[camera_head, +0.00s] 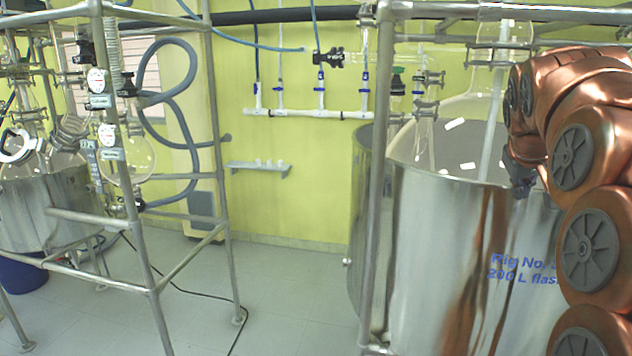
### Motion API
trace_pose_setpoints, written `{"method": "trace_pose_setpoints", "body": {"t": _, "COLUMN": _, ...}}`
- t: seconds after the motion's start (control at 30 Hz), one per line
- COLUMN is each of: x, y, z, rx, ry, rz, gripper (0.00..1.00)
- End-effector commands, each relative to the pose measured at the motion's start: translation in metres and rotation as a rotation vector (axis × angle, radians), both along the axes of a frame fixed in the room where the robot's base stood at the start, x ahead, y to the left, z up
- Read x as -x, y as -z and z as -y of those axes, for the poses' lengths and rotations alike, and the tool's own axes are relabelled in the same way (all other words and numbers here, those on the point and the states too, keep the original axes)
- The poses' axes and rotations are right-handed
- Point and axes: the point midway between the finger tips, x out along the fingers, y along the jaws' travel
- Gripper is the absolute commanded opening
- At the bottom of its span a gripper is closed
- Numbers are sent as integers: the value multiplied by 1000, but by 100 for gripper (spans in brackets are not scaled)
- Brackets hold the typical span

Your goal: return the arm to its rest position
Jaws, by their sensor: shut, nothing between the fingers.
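My copper-coloured arm with grey joint caps is folded at the right side of the view. Its upper part bends over and points down. My gripper (522,184), small and dark, hangs at the end in front of the rim of the large steel vessel (440,240). It is shut and empty. Its fingers are small in the picture, and I cannot tell whether it touches the vessel.
A steel tube frame with an upright post (375,190) stands left of the vessel. Another frame (222,170) at left holds glassware above a steel pot (45,205). A black cable (190,293) lies on the grey floor (285,290), which is otherwise clear between the frames.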

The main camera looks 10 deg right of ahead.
Motion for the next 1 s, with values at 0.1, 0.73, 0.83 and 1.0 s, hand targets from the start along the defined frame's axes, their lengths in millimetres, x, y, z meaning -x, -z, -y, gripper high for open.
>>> {"method": "trace_pose_setpoints", "body": {"t": 0.1, "x": 9, "y": 34, "z": -50, "rx": -68, "ry": -52, "rz": -60, "gripper": 0}}
{"method": "trace_pose_setpoints", "body": {"t": 0.73, "x": 165, "y": 207, "z": -255, "rx": -362, "ry": -190, "rz": -439, "gripper": 0}}
{"method": "trace_pose_setpoints", "body": {"t": 0.83, "x": 202, "y": 231, "z": -277, "rx": -396, "ry": -192, "rz": -506, "gripper": 0}}
{"method": "trace_pose_setpoints", "body": {"t": 1.0, "x": 261, "y": 264, "z": -302, "rx": -442, "ry": -188, "rz": -610, "gripper": 0}}
